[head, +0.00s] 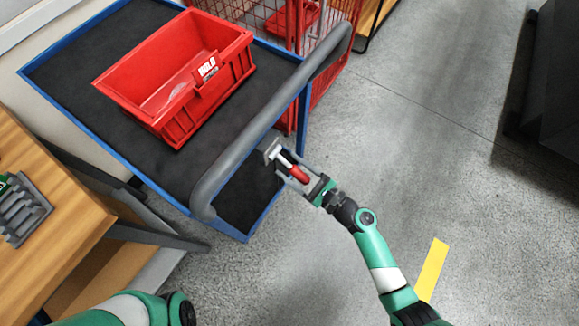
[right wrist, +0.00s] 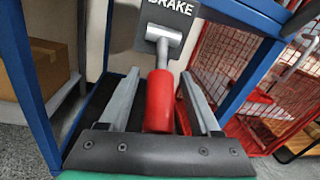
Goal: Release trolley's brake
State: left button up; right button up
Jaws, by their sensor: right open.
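The trolley (head: 66,72) has a blue frame, dark shelves and a grey push handle (head: 240,128). Its brake lever has a red grip (right wrist: 160,104) on a grey metal stem (right wrist: 164,38), below a dark plate marked BRAKE (right wrist: 168,12). In the head view the red grip (head: 299,174) shows below the handle. My right gripper (head: 281,160) is open, with one finger on each side of the red grip. In the right wrist view, gaps show between the grip and both fingers. My left gripper is out of view; only part of my left arm shows at the bottom left.
A red bin (head: 178,75) stands on the trolley's top shelf. A red wire cage (head: 325,45) is just behind the trolley. A wooden table (head: 40,150) with a grey rack (head: 22,212) is at the left.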

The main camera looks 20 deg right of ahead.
jog(key=shift+w+a, duration=0.2)
jog(key=shift+w, duration=0.15)
grip_shut()
dwell(1.2)
